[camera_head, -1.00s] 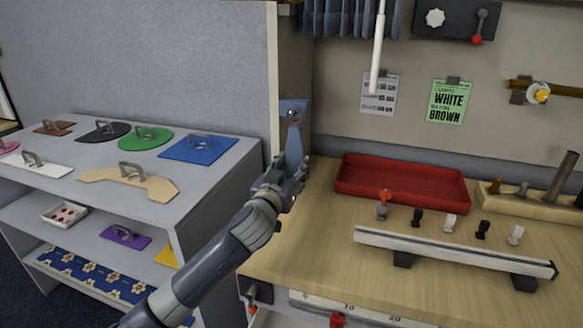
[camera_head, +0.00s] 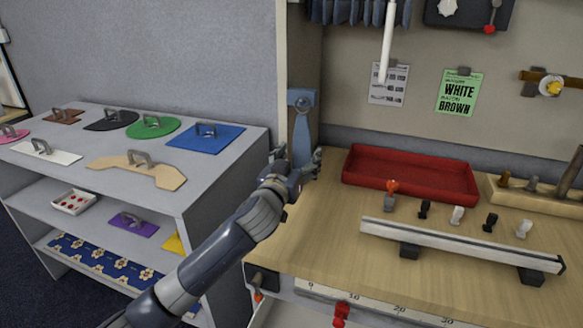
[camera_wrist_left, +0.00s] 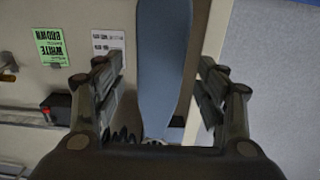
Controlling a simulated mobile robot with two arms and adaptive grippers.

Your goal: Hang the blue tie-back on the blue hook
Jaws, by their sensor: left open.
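The blue tie-back (camera_head: 302,140) is a long blue-grey strip, narrow at the top and wider lower down. It hangs upright against the post at the left end of the workbench. Its top meets a small blue plate with a round knob, the blue hook (camera_head: 302,98). My left gripper (camera_head: 297,160) is open at the tie-back's lower end, one finger on each side. In the left wrist view the tie-back (camera_wrist_left: 163,65) stands between the spread fingers, with gaps on both sides. My right gripper is not in view.
A red tray (camera_head: 410,174) lies on the workbench to the right, behind a pale rail (camera_head: 460,243) and several small pegs. A grey shelf unit (camera_head: 215,180) with flat coloured shapes stands left. A white rod (camera_head: 388,45) hangs above.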

